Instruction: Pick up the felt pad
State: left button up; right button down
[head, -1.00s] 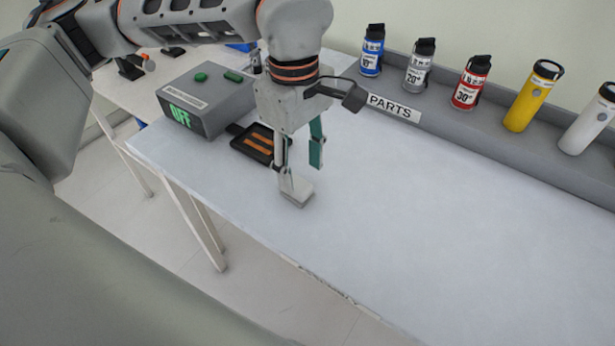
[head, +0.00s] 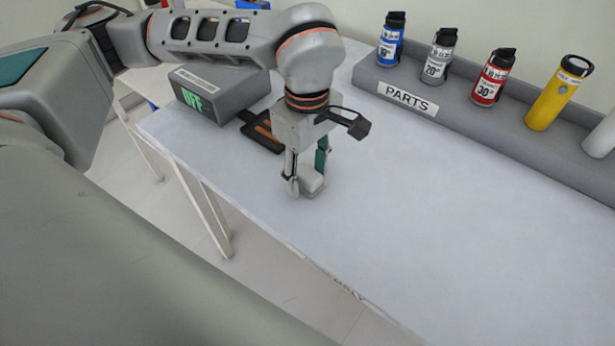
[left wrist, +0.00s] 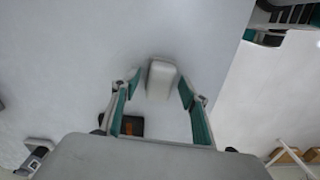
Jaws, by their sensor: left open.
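The felt pad (head: 312,180) is a small pale grey block lying on the white table near its front edge. It also shows in the left wrist view (left wrist: 161,78), upper centre, lying between the fingertips. My left gripper (head: 308,180) points down over it, with one finger on each side; it shows in the left wrist view too (left wrist: 160,90). The gripper is open, with gaps between the pad and both fingers. In the head view the fingers partly hide the pad.
A grey box with a green OFF display (head: 222,92) and a black tray with orange strips (head: 262,130) stand left of the gripper. A grey shelf labelled PARTS (head: 408,98) holds several bottles along the back. The table (head: 450,220) to the right is clear.

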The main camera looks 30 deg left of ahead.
aim_at(307, 172)
pick_arm(q)
jog(key=c, duration=1.2)
jog(key=shift+r, duration=0.1)
pick_arm(e)
jog(key=shift+s+f, duration=0.4)
